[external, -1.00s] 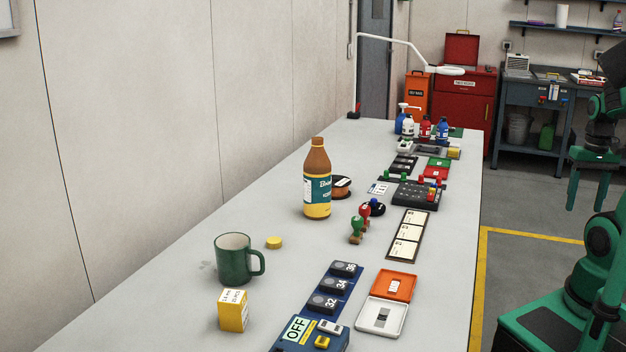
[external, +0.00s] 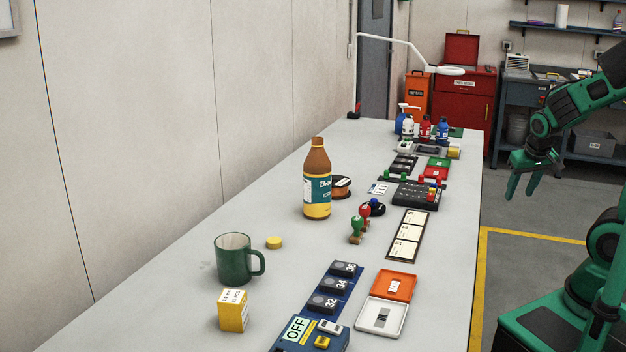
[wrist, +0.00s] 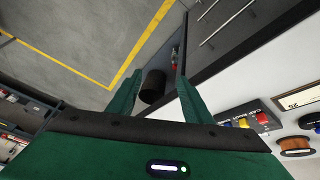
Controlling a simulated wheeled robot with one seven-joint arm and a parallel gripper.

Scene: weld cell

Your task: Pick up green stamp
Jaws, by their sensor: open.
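The green stamp (external: 356,228) stands on the long grey table, in the middle of the external view. A red stamp (external: 365,214) and a blue stamp (external: 374,203) stand just behind it in a row. My gripper (external: 521,190) is open and empty, to the right of the table and beyond its edge, over the floor. In the wrist view its two green fingers (wrist: 157,92) are spread apart with nothing held between them. I cannot make out the green stamp in the wrist view.
A brown bottle (external: 317,190) stands left of the stamps. A card tray (external: 407,236) lies to their right, and a black button box (external: 411,193) behind. A green mug (external: 234,259) and an orange-lidded case (external: 394,284) are nearer.

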